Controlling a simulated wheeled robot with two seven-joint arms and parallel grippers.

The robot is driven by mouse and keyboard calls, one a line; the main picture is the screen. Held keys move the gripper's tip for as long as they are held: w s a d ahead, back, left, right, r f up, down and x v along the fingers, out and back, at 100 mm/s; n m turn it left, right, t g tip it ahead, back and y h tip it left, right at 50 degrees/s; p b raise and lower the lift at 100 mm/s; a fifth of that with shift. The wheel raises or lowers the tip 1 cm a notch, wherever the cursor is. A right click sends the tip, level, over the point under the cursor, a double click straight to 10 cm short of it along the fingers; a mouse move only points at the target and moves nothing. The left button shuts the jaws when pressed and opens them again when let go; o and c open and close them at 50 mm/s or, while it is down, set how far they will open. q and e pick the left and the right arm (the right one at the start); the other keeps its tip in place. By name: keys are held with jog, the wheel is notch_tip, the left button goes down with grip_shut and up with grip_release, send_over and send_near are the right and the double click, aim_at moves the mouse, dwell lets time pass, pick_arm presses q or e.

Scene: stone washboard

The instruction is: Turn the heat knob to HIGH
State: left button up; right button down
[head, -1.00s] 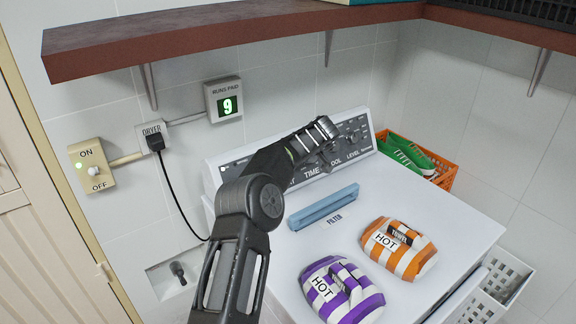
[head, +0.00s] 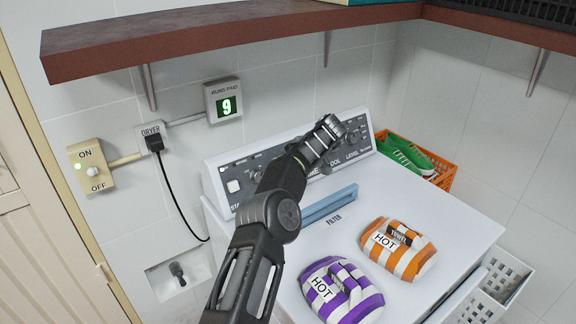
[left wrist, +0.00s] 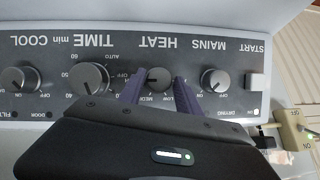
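The heat knob (left wrist: 158,80) is a dark round knob under the HEAT label, upside down in the left wrist view. My left gripper (left wrist: 159,88) has its two purple fingers apart, one on each side of this knob, with small gaps visible. LOW and part of MEDIUM can be read by the knob; I see no HIGH mark, and the pointer direction is too small to tell. In the head view my left forearm covers the heat knob and the gripper on the control panel (head: 233,170). My right gripper is not in view.
The time knob (left wrist: 88,79) and the mains knob (left wrist: 214,82) flank the heat knob closely. A blue filter handle (head: 328,204) and two HOT-labelled towel bundles, orange (head: 398,249) and purple (head: 340,291), are on the dryer top. A brown shelf (head: 230,38) overhangs the panel.

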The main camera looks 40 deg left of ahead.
pick_arm(q)
jog(key=o, duration=0.3)
jog(key=shift+d+r, duration=0.1)
jog(key=shift+d, duration=0.05)
jog(key=v, duration=0.7)
jog(key=shift+d+r+b, duration=0.15)
jog(key=shift+r+b, duration=0.1)
jog(key=shift+b, duration=0.05)
jog(key=shift+f, duration=0.1)
